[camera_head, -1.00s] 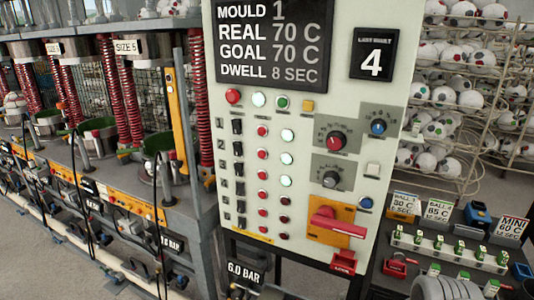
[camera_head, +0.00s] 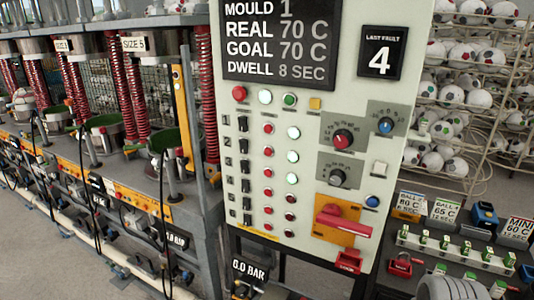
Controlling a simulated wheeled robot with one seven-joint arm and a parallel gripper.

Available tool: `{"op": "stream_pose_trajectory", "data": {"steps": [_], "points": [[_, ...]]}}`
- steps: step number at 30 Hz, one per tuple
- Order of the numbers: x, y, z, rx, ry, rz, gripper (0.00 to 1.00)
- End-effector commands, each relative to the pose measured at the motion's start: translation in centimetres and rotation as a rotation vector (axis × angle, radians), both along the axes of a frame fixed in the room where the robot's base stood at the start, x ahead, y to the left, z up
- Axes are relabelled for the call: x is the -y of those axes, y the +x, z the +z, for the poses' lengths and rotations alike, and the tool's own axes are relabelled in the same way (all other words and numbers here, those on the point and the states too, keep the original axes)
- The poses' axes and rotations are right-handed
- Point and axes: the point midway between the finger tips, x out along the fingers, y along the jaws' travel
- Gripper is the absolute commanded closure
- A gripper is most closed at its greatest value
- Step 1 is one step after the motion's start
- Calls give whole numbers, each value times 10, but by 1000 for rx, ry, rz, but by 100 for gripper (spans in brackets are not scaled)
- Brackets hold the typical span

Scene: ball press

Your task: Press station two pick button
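A pale control cabinet (camera_head: 312,110) fills the middle of the head view. Its rows are numbered down the left side, each with a black switch, a red button and a lamp or button beside it. Row two has a black switch (camera_head: 243,146), a red round button (camera_head: 268,150) and a lit whitish-green round lamp or button (camera_head: 293,156). No label on these parts says "pick", so I cannot tell which one is the pick button. My gripper is not in view.
A red lever (camera_head: 343,222) on an orange plate sticks out low on the cabinet. Presses with red springs (camera_head: 126,88) stand at left, their orange front bar (camera_head: 122,195) facing the floor aisle. Ball racks (camera_head: 468,135) and a low tool table (camera_head: 455,255) are at right.

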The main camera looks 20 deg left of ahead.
Motion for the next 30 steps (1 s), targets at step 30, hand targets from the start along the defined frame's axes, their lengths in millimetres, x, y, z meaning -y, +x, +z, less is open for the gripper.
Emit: {"op": "stream_pose_trajectory", "data": {"steps": [30], "points": [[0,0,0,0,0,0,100]]}}
